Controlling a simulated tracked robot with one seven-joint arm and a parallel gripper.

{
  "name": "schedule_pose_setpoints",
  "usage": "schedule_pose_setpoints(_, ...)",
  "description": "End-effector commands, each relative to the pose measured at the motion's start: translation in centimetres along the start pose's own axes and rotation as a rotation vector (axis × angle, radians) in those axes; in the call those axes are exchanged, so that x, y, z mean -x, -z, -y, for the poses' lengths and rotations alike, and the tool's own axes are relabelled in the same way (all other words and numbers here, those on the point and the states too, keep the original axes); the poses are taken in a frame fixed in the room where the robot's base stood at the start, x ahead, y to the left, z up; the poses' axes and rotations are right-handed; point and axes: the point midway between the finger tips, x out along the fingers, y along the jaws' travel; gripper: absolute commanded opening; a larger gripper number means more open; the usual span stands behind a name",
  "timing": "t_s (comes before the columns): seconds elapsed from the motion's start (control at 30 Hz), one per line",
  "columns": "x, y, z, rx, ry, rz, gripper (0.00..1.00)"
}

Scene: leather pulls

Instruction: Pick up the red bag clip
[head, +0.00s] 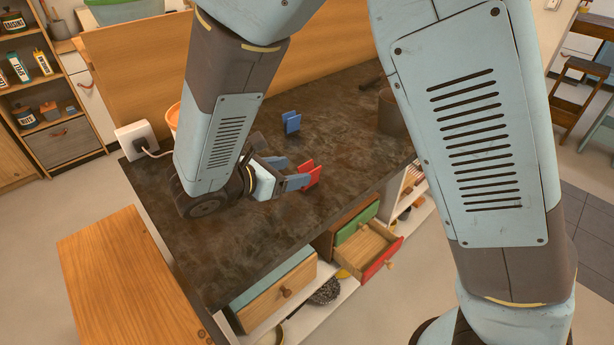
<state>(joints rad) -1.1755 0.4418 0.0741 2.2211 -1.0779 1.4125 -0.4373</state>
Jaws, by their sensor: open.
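The red bag clip (314,177) stands on the dark countertop, right at the tip end of my gripper (294,172). My gripper is low over the counter, with its two blue-grey fingers spread apart and pointing right toward the clip. The nearer finger overlaps the clip's left side in this view. I cannot tell whether the finger touches it or whether part of the clip is between the fingers. A similar blue clip (291,122) stands farther back on the counter.
The dark countertop (340,120) is mostly clear around the clips. A dark box (392,112) stands at its right back edge. An orange container (173,117) is partly behind my arm. Below the front edge, a red-fronted drawer (382,258) is pulled open.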

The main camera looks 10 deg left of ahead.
Motion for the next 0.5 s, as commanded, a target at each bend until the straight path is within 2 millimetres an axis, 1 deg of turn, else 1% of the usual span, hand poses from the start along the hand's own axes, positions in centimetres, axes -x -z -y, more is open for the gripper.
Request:
schedule_pose_setpoints(0.2, -2.6, 0.0, 0.5, 0.001, 0.004, 0.001, 0.67)
schedule_pose_setpoints(0.3, -4.0, 0.0, 0.4, 0.0, 0.002, 0.001, 0.67)
schedule_pose_setpoints(0.4, -4.7, 0.0, 0.5, -0.001, 0.002, 0.001, 0.67)
schedule_pose_setpoints(0.5, -4.8, 0.0, 0.4, -0.001, 0.001, 0.0, 0.67)
